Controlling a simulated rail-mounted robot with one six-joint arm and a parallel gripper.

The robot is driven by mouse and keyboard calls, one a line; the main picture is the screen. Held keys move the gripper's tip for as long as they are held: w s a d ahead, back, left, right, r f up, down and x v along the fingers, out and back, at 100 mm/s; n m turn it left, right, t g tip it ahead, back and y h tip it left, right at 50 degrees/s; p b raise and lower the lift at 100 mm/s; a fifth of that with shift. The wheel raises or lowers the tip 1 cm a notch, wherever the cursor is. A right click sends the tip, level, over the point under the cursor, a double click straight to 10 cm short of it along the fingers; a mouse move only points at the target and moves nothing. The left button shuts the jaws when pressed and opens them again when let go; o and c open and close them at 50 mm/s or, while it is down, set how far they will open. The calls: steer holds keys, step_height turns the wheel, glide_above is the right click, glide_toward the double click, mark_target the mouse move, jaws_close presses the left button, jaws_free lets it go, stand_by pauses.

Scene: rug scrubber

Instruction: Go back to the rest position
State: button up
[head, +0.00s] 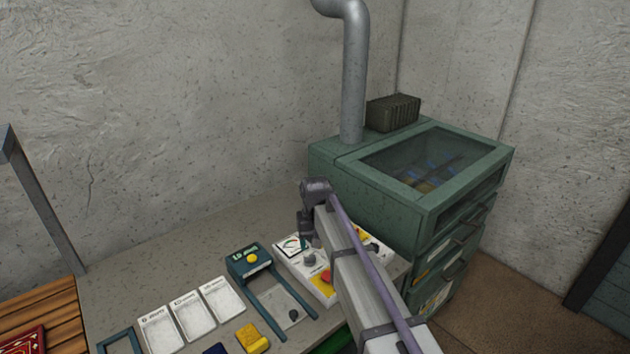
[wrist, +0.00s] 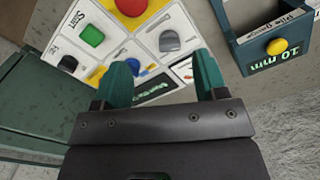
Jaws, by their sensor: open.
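My gripper (head: 308,240) is at the end of my arm, over the white control panel in the head view. In the wrist view its two green fingers (wrist: 163,76) stand apart with nothing between them. The control panel (wrist: 118,52) shows behind the fingers. It has a red button (wrist: 131,5), a green button (wrist: 91,36) by the word "Start", a yellow control (wrist: 96,75) and a grey knob (wrist: 169,41). Whether a fingertip touches the panel cannot be told. My arm hides part of the panel in the head view.
A green cabinet machine (head: 330,165) with a glass lid and a pipe (head: 354,80) stands at the right. A blue device (head: 247,262) marked "10 mm" with a yellow button sits left of the panel. Labelled white trays (head: 193,314) lie further left. The wall side of the bench is clear.

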steer(key=s+d+m, duration=0.2)
steer(key=s+d, duration=1.7)
steer(key=s, duration=0.5)
steer(key=shift+d+m, duration=0.2)
steer(key=shift+m, duration=0.2)
steer(key=shift+s, duration=0.1)
